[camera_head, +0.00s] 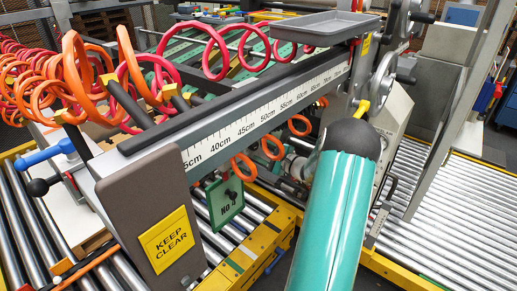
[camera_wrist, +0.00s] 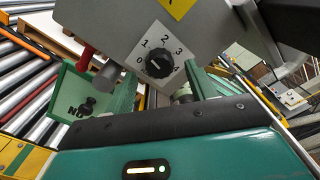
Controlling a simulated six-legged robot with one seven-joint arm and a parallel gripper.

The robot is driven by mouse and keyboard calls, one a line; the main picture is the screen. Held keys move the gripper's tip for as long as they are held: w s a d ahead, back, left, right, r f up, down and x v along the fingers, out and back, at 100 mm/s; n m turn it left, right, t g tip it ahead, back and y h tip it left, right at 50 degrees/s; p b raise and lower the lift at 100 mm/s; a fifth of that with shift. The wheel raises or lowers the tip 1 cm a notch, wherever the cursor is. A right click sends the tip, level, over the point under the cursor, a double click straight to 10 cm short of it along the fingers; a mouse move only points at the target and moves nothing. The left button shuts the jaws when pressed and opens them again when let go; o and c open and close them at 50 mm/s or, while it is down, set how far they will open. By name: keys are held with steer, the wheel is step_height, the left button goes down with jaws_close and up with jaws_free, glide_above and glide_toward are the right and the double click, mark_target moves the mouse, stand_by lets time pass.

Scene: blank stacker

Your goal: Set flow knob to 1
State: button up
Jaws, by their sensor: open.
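The flow knob (camera_wrist: 158,66) is a round black knob on a white dial plate marked 0 to 4, on a grey housing in the wrist view. Its pointer is too small to read surely. My gripper (camera_wrist: 161,76) is open, with one green finger left of the dial and the other right of it. The knob shows between the fingers. I cannot tell whether either finger touches it. In the head view my teal arm reaches up toward the machine, and the knob is not visible there.
A green hanging sign (camera_head: 225,200) with a black knob hangs below the ruler beam; it also shows in the wrist view (camera_wrist: 78,101). A grey cylinder (camera_wrist: 106,73) is left of the dial. A yellow "KEEP CLEAR" panel (camera_head: 170,240), orange coiled hoses (camera_head: 75,75) and roller conveyors (camera_head: 450,225) surround the machine.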

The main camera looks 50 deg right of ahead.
steer(key=s+d, duration=0.1)
steer(key=s, duration=1)
steer(key=shift+s, duration=0.15)
